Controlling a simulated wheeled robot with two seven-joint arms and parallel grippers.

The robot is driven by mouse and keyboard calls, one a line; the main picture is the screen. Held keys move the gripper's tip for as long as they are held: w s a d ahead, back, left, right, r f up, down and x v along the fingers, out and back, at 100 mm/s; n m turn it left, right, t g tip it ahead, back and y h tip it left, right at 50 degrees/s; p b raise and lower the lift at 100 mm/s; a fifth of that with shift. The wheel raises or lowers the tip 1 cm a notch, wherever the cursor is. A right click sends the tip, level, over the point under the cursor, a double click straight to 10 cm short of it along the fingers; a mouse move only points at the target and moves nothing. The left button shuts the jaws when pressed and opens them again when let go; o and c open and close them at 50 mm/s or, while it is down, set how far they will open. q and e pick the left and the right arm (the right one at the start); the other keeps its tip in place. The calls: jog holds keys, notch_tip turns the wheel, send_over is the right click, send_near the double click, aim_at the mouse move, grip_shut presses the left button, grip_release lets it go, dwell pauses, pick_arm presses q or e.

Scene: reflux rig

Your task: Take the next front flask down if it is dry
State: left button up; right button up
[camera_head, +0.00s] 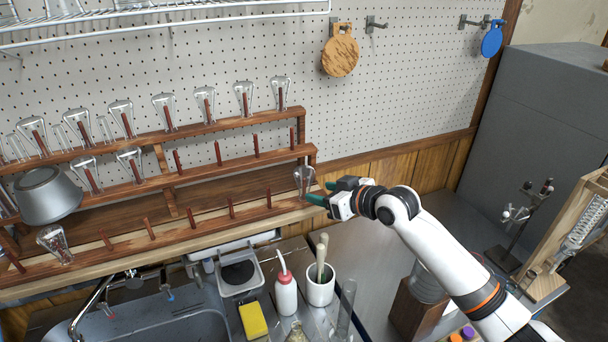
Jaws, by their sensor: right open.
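A wooden drying rack with three stepped rows of pegs (200,235) stands against the wall. Its front row holds a clear flask (303,177) at the right end and another clear flask (55,243) toward the left, with several bare pegs between. My right gripper (318,190) is open at the right-end flask, its green fingertips close to the glass. I cannot tell whether they touch it or whether it is between them. Droplets or dryness on the glass are too small to tell. My left gripper is not in view.
More flasks (204,104) hang on the upper rows. A grey metal vessel (47,197) shows at left.

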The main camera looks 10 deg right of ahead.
aim_at(308, 191)
jog(key=p+x, duration=0.2)
jog(key=x, duration=0.3)
jog(key=shift+w+a+f, duration=0.2)
jog(key=shift+a+f, duration=0.05)
jog(key=shift+w+a+f, duration=0.1)
jog(key=shift+w+f, duration=0.05)
jog(key=shift+w, duration=0.05)
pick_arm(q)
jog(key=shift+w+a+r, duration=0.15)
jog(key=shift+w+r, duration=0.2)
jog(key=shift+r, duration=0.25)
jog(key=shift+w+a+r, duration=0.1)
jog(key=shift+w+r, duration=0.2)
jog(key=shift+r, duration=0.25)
pick_arm(e)
jog(key=shift+s, duration=0.1)
jog(key=c, duration=1)
